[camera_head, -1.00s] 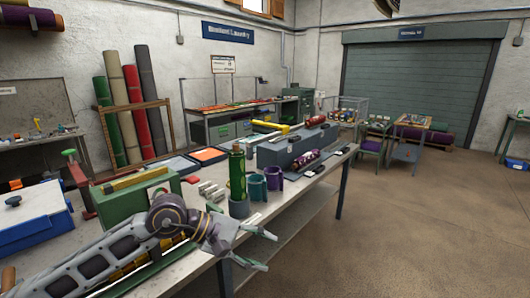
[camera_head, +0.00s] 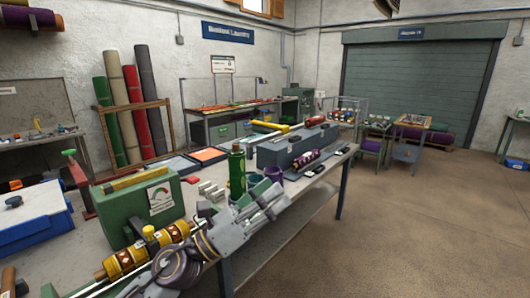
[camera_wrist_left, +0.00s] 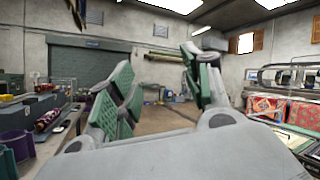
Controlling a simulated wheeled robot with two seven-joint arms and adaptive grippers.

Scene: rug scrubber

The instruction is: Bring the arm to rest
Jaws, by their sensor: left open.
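My left arm comes in at the bottom of the head view, folded at the wrist joint. My left gripper (camera_head: 270,200) is open and empty, its green-padded fingers pointing up and to the right over the front edge of the workbench (camera_head: 318,190). In the left wrist view the two green-padded fingers (camera_wrist_left: 165,85) stand apart with nothing between them, facing the room and the shutter door. The gripper partly hides the cups on the bench in the head view. I cannot tell if it touches anything. My right gripper is not in view.
On the bench stand a green bottle (camera_head: 237,172), a teal cup (camera_head: 255,181), a green box with a dial (camera_head: 152,203) and a grey unit (camera_head: 292,150). A yellow patterned roller (camera_head: 146,252) lies beside my arm. The floor to the right (camera_head: 430,230) is clear.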

